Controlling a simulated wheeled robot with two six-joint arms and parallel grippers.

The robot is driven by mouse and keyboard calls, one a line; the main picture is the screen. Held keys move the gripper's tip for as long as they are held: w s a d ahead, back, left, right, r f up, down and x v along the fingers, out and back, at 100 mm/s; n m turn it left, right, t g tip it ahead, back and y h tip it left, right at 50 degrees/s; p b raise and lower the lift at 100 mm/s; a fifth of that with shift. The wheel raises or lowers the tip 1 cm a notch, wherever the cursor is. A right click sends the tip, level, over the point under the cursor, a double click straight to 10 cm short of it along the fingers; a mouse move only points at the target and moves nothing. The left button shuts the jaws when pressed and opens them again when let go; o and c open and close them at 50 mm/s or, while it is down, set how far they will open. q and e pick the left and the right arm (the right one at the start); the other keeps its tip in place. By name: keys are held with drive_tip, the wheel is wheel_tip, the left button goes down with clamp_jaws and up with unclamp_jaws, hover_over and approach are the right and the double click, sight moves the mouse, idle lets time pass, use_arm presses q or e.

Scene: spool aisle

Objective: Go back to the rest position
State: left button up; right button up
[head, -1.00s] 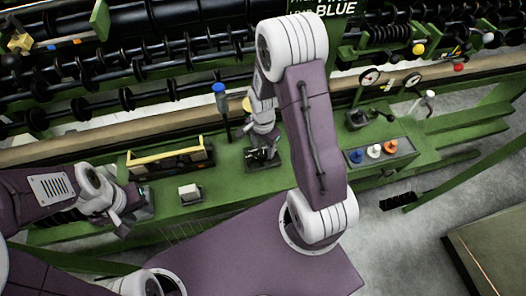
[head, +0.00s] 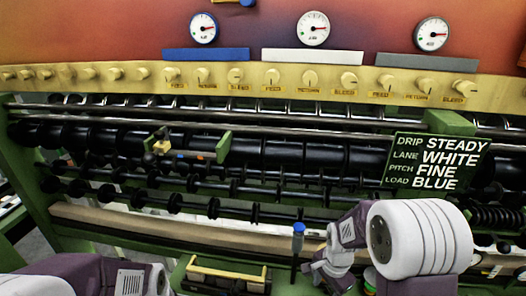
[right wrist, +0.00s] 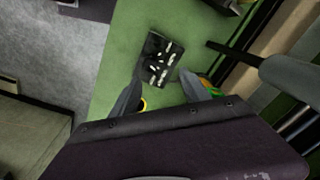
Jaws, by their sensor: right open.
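My right gripper (right wrist: 163,95) is open in the right wrist view, with nothing between its two fingers. It hangs above a green deck (right wrist: 115,75), near a black block with pale marks (right wrist: 158,58). In the head view, my right arm stands at the lower right and its wrist points down; the fingertips are hard to make out. My left arm shows only partly at the bottom left of the head view, and its gripper is out of the picture.
A blue-topped post (head: 298,230) stands left of my right wrist. A yellow-handled tray (head: 228,275) is further left. Black rollers (head: 300,155), a sign (head: 436,163), a row of knobs (head: 272,78) and several gauges (head: 314,28) lie behind. A grey rod (right wrist: 285,75) shows beside the right gripper.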

drive_tip(key=s+a+r+n, duration=0.3)
drive_tip(key=s+n, duration=0.6)
drive_tip(key=n, duration=0.3)
drive_tip(key=shift+a+n, duration=0.25)
drive_tip(key=shift+n, duration=0.15)
idle(0.8)
